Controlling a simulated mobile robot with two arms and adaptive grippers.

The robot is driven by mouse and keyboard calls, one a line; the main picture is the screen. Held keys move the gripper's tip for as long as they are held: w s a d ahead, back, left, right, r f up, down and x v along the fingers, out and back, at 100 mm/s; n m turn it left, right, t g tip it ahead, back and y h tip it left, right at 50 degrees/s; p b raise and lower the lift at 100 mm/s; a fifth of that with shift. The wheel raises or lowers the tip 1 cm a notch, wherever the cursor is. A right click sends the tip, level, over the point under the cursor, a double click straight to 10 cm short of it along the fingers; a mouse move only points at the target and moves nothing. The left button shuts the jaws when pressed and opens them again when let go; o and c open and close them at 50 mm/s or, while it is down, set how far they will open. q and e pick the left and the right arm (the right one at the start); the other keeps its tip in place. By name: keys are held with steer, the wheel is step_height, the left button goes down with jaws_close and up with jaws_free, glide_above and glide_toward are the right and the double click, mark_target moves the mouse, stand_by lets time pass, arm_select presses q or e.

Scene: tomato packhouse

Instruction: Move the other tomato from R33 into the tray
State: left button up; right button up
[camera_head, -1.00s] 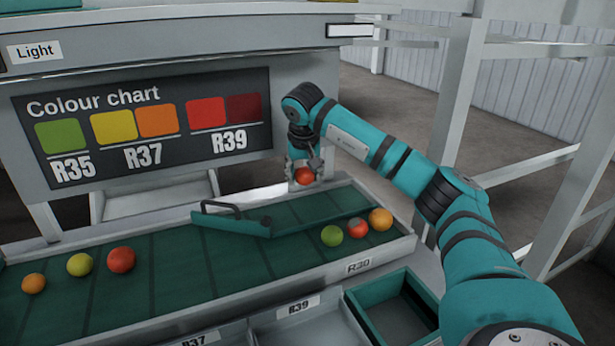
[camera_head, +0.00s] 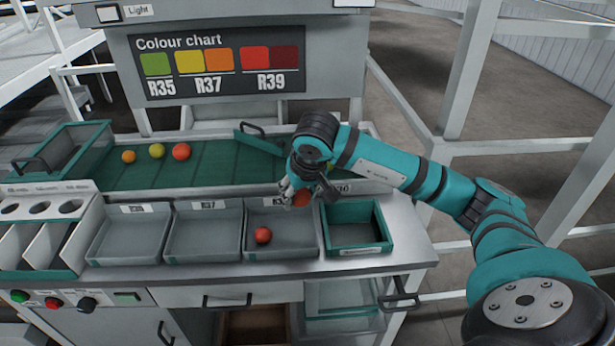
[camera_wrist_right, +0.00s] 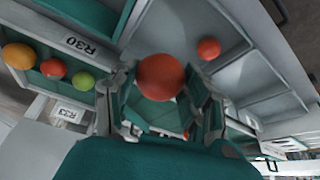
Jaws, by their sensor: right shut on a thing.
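My right gripper (camera_head: 303,190) is shut on a red tomato (camera_head: 302,199), held above the front edge of the belt near the back of the grey R39 tray (camera_head: 287,249). In the right wrist view the held tomato (camera_wrist_right: 160,77) sits between the fingers. Another red tomato (camera_head: 263,235) lies in the R39 tray; it also shows in the right wrist view (camera_wrist_right: 208,48). An R33 label (camera_wrist_right: 68,114) shows in the right wrist view, beside the belt. My left gripper is not in view.
A teal tray (camera_head: 361,246) stands right of the R39 tray. Grey R35 (camera_head: 128,258) and R37 (camera_head: 203,257) trays stand left. Orange, yellow and red tomatoes lie on the belt's left. Orange (camera_wrist_right: 20,57), red (camera_wrist_right: 53,69) and green (camera_wrist_right: 83,81) tomatoes lie near R30.

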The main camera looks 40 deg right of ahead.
steer(key=shift+s+a, duration=0.2)
steer(key=shift+a, duration=0.05)
steer(key=shift+s+b+x, duration=0.2)
steer(key=shift+b+x, duration=0.45)
steer(key=shift+x, duration=0.6)
steer(key=b, duration=0.6)
glide_above(298, 235)
steer(key=s, duration=0.1)
step_height(298, 235, down, 7)
steer(key=shift+s+a+f, duration=0.1)
steer(key=shift+a+f, duration=0.05)
steer(key=shift+f+b, duration=0.45)
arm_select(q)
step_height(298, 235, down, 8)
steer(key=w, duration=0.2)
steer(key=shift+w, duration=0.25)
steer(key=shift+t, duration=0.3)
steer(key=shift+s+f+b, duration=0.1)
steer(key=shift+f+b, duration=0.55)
arm_select(e)
steer(key=shift+f, duration=0.65)
steer(key=o, duration=0.9)
steer(key=c, duration=0.3)
